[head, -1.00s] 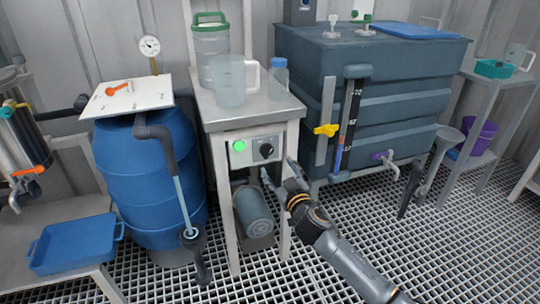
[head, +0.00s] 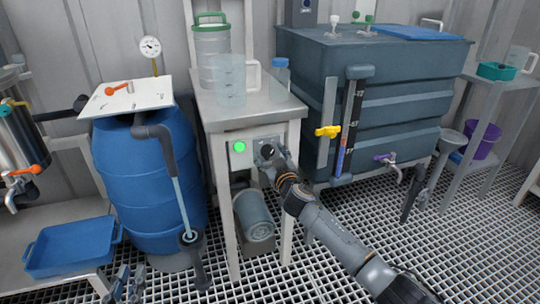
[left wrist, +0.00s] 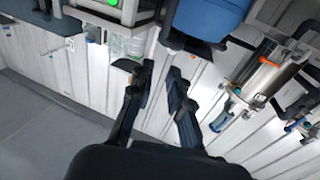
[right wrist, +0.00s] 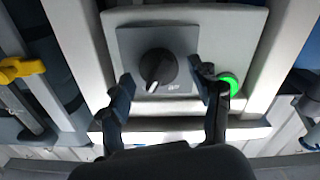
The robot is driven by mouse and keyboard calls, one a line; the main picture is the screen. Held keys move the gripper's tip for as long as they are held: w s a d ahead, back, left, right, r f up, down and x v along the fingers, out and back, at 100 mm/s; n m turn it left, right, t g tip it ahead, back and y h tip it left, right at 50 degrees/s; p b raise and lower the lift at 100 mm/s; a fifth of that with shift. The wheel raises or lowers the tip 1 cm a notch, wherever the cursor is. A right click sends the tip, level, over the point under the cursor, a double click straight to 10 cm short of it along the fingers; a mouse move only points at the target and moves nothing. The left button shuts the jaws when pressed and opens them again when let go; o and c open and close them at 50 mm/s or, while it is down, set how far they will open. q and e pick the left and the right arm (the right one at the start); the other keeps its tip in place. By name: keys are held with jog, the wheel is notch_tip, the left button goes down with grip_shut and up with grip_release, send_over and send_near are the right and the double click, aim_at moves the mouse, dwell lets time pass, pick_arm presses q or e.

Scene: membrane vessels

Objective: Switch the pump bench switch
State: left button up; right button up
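The pump bench switch is a black rotary knob (right wrist: 158,68) with a white pointer line on a grey plate (right wrist: 130,42), on the bench's front panel. A lit green lamp (head: 239,147) sits beside it and also shows in the right wrist view (right wrist: 230,82). My right gripper (head: 268,158) is at the panel in front of the knob, partly hiding it in the head view. In the right wrist view its fingers (right wrist: 166,88) are apart on either side of the knob, with gaps showing. My left gripper (left wrist: 162,75) is open and empty, low at the left, away from the bench.
The bench top (head: 255,108) holds a clear jug (head: 230,82), a green-lidded container (head: 212,50) and a bottle (head: 280,78). A blue barrel (head: 150,185) stands left, a dark tank (head: 410,90) right.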

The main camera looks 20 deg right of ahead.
jog(key=c, duration=1)
jog(key=shift+o, duration=0.2)
pick_arm(q)
jog(key=shift+f, duration=0.1)
pick_arm(e)
jog(key=shift+n, duration=1.1)
jog(key=n+p, duration=0.1)
jog(key=n, duration=0.2)
jog(key=shift+a+n, duration=0.1)
jog(key=shift+n, duration=0.2)
jog(key=n, duration=0.3)
jog(key=shift+a+f+p, duration=0.1)
jog(key=shift+p, duration=0.25)
pick_arm(q)
notch_tip(320, 180, down, 8)
jog(key=s+a+g+y, duration=0.1)
jog(key=s+a+g, duration=0.1)
jog(key=g, duration=0.3)
jog(key=shift+s+y, duration=0.3)
jog(key=shift+s, duration=0.05)
pick_arm(e)
jog(key=shift+f+n, duration=0.1)
jog(key=shift+n, duration=1.5)
pick_arm(q)
jog(key=shift+f, duration=0.15)
